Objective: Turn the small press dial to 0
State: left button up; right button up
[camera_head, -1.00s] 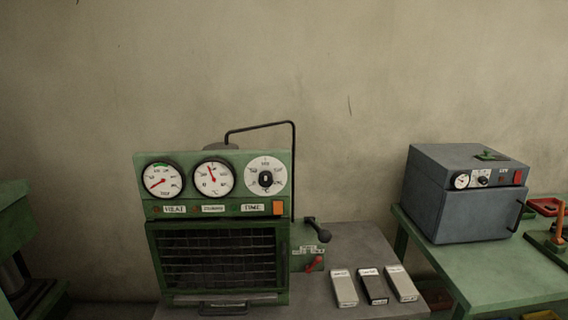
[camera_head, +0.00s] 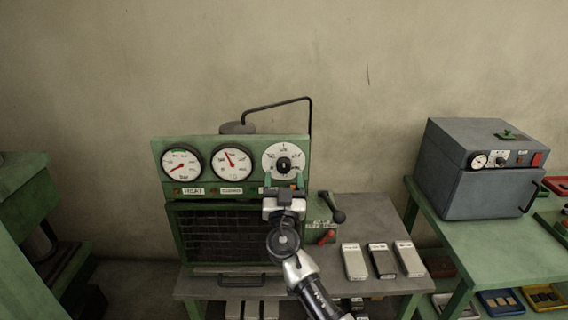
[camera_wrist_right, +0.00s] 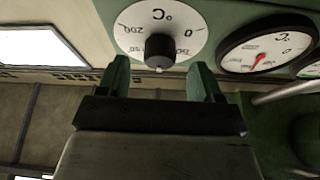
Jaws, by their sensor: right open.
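The small press dial is a black knob (camera_head: 284,163) on a round white scale plate (camera_head: 270,153), right of two gauges on the green press (camera_head: 158,160). In the right wrist view the knob (camera_wrist_right: 160,50) stands out from the plate (camera_wrist_right: 192,40), with a 0 mark and other numbers around it. Which mark the knob points to is not clear. My right gripper (camera_head: 284,183) is open and empty, just in front of the dial and slightly below it. In the wrist view its two green fingers (camera_wrist_right: 159,68) are spread wider than the knob, apart from it. My left gripper is not in view.
Two red-needle gauges (camera_head: 231,162) sit beside the dial. A black lever (camera_head: 338,214) and a red handle (camera_head: 327,237) are at the press's right side. Several small blocks (camera_head: 382,261) lie on the bench. A grey oven (camera_head: 470,190) stands on the right table.

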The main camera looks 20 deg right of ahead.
aim_at(284, 165)
jog(key=shift+p+x, duration=0.35)
jog(key=shift+x, duration=0.85)
jog(key=shift+c, duration=0.4)
